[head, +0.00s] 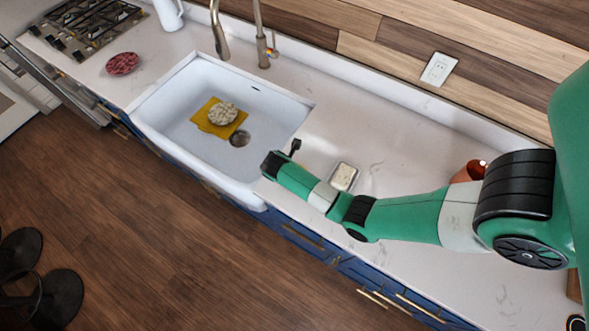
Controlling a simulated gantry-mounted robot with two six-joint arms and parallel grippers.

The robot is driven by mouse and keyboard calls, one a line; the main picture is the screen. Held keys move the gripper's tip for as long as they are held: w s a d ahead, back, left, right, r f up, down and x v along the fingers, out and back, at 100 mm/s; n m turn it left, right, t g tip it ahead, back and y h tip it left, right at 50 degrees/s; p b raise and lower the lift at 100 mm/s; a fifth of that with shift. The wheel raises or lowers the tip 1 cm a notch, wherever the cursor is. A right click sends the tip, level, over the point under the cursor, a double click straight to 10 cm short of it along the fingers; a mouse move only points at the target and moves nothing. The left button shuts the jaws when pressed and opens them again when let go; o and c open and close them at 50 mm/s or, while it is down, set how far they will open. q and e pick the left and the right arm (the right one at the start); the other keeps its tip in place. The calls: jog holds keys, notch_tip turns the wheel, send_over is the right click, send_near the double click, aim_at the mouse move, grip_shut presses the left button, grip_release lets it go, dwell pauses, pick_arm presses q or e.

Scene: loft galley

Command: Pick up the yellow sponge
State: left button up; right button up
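A flat, square yellow piece (204,121), which looks like the yellow sponge or a cloth, lies in the basin of the white sink (172,128). A round, bumpy whitish object (223,113) rests on top of it and hides its middle. My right arm comes in from the right over the counter. Its gripper (290,153) is near the sink's right front corner, to the right of the yellow piece and apart from it. The fingers are small and mostly hidden by the wrist, so their opening is unclear. My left gripper is out of view.
A small dish (343,177) with a pale block sits beside my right forearm. The faucet (262,45) stands behind the sink. A reddish round item (122,64), a white pitcher (168,14) and the stove (85,24) are left. A copper-coloured container (466,172) stands right.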

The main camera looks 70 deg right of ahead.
jog(key=shift+f, duration=0.2)
jog(key=c, duration=1.3)
jog(key=shift+c, duration=0.2)
jog(key=shift+r, duration=0.2)
notch_tip(320, 180, up, 3)
jog(key=shift+r+p, duration=0.1)
jog(key=shift+p, duration=0.4)
jog(key=s+a+r+p, duration=0.7)
jog(key=a+r+p, duration=0.2)
jog(key=a, duration=0.3)
jog(key=shift+r+p, duration=0.4)
